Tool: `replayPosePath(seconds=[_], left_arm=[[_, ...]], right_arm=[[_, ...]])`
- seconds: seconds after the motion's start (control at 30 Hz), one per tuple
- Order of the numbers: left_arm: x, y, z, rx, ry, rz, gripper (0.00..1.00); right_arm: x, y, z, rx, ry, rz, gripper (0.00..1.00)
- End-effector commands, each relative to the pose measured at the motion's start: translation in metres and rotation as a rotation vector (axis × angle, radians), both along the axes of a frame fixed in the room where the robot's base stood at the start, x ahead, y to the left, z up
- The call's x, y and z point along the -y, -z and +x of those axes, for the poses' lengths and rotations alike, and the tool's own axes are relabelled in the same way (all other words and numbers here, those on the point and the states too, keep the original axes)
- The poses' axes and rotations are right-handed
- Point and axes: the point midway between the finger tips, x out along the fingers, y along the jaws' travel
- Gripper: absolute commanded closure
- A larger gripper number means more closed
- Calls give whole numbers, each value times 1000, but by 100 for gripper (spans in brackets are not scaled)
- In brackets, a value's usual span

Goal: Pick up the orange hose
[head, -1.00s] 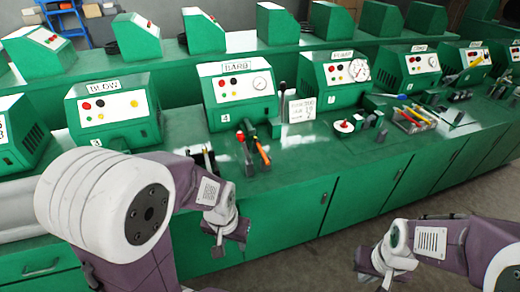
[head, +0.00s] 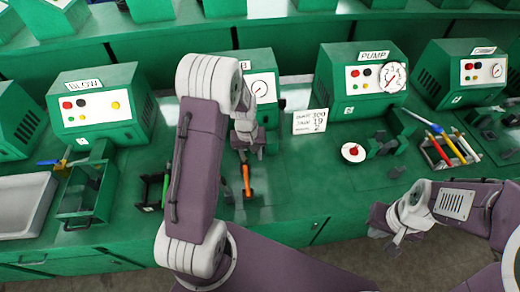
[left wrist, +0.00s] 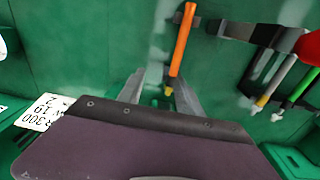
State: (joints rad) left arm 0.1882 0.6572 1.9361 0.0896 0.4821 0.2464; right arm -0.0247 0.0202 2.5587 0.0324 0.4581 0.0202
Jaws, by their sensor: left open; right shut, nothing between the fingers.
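The orange hose (head: 247,181) lies on the green bench in front of the machine beside the PUMP machine. In the left wrist view the orange hose (left wrist: 183,38) runs upward, with a yellowish lower end near my fingers. My left gripper (head: 246,150) is open, just behind the hose in the head view. In the left wrist view the left gripper's (left wrist: 160,80) fingers show either side of the hose's lower end; the height gap cannot be told. My right gripper (head: 392,241) is shut and empty, in front of the bench at the right.
A dark rack (head: 152,191) stands left of the hose, partly behind my left arm. A written card (head: 310,121) stands behind and right of it. A white disc with a red knob (head: 353,152) and a tray of coloured tools (head: 449,150) are further right. The bench around the card's front is clear.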

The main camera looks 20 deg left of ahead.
Motion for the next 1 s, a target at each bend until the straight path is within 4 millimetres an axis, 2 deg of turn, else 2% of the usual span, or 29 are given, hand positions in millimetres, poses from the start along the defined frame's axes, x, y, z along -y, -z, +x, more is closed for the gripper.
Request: replayPosePath(seconds=[0.03,0.1,0.33,0.53,0.77,0.9,1.0], left_arm=[[-4,-5,-6,-23,-14,-5,58],[-7,-2,-13,-47,-25,-9,58],[-11,2,-16,-55,-38,-11,58],[-10,31,-16,-58,-38,-11,58],[-9,43,-16,-56,-36,-11,58],[-9,67,-18,-58,-37,-11,58],[-8,83,-17,-56,-36,-11,58]], right_arm=[[0,-14,0,-1,0,0,100],[0,-20,0,-1,0,0,100],[0,-21,-1,-1,0,0,100],[0,-29,0,-1,0,0,100],[0,-32,0,-1,0,0,100],[0,-43,0,-1,0,0,100],[0,-43,0,-1,0,0,100]])
